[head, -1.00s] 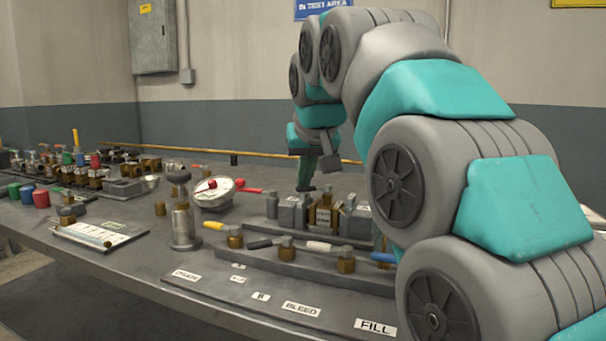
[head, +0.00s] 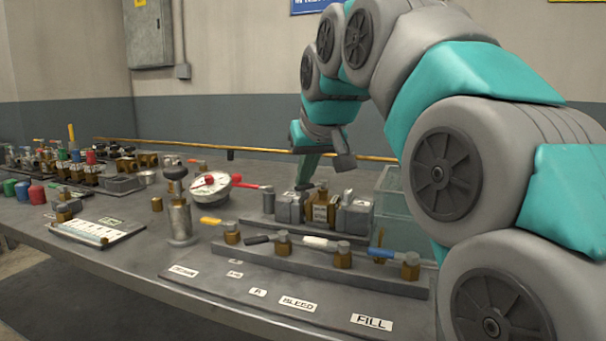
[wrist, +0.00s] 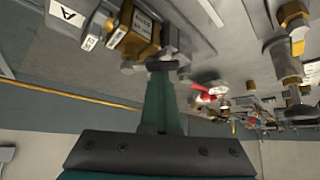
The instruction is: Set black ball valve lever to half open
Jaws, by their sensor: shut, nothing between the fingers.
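The black lever (head: 258,239) sticks out to the left from its brass valve body (head: 283,243), on the front rail of the bench. My gripper (head: 305,186) is behind this row, pointing down near the grey and brass blocks, apart from the black lever. In the wrist view, my gripper (wrist: 163,66) shows as dark green fingers shut together with nothing between them. The black lever cannot be made out clearly in the wrist view.
A brass block (head: 320,209) stands close to the fingertips. A clear box (head: 392,197) is at the right. Labels such as BLEED (head: 299,304) lie on the bare front plate.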

